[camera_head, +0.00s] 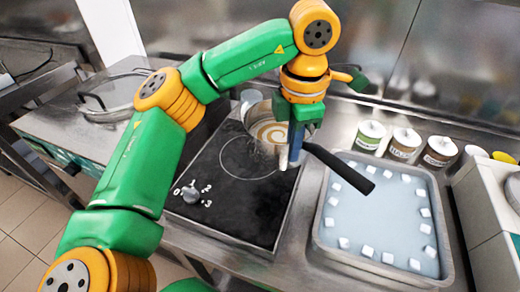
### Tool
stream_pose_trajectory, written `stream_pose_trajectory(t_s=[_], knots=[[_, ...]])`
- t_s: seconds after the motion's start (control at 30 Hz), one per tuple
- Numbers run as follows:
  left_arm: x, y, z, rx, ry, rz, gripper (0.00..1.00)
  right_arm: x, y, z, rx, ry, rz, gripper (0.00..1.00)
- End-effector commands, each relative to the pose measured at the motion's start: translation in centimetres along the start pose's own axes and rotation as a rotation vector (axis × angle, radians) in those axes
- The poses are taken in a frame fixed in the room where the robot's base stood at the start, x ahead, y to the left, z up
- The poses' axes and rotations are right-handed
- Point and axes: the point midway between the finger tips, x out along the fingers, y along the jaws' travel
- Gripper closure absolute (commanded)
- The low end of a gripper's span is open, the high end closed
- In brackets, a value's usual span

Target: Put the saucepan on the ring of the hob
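The saucepan (268,132) shows at the back of the black hob (225,215), with a pale swirl inside. Its black handle (340,170) points right and toward me, past the hob's edge. The ring (236,160) is a thin circle on the hob, in front and to the left of the pan. My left gripper (291,158) points down at the root of the handle and hides part of the pan. One finger hides the other, so its grip on the handle is unclear. I cannot tell whether the pan is raised. My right gripper is out of view.
A tray (318,232) of pale blue liquid with white cubes lies right of the hob. Several labelled tubs (404,143) stand behind it. A knob (191,194) sits at the hob's front left. A lidded vessel (112,97) is at the back left.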

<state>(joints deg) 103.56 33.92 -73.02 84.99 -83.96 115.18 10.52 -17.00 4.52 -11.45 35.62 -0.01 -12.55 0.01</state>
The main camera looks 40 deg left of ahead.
Motion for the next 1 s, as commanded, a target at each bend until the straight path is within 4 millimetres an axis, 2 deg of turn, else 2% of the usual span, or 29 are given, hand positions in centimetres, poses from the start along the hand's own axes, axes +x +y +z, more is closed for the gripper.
stream_pose_trajectory(t_s=[0.17, 0.2, 0.27, 0.4, 0.57, 0.63, 0.73, 1.0], knots=[[2.5, 4.7, -2.2, -0.007, 0.002, -0.005, 1.0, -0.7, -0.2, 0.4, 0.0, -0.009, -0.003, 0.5], [3.5, 5.5, -2.7, -0.005, 0.003, -0.005, 1.0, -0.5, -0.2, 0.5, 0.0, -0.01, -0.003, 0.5], [5.3, 6.4, -3.2, -0.002, 0.004, -0.005, 1.0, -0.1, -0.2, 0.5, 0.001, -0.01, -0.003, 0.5], [7.1, 8.1, -4.0, -0.001, 0.002, 0.0, 1.0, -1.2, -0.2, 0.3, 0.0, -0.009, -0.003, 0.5], [9.0, 9.4, -4.7, -0.002, 0.005, 0.0, 1.0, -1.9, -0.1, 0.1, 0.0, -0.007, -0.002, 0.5], [10.1, 9.1, -4.6, 0.004, 0.005, -0.002, 1.0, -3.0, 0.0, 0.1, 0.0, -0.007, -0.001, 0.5], [11.5, 9.1, -4.5, 0.003, 0.003, 0.001, 1.0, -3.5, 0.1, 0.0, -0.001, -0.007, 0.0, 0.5], [12.1, 9.0, -4.5, 0.002, -0.001, 0.002, 1.0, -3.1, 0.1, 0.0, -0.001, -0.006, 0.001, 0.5]])
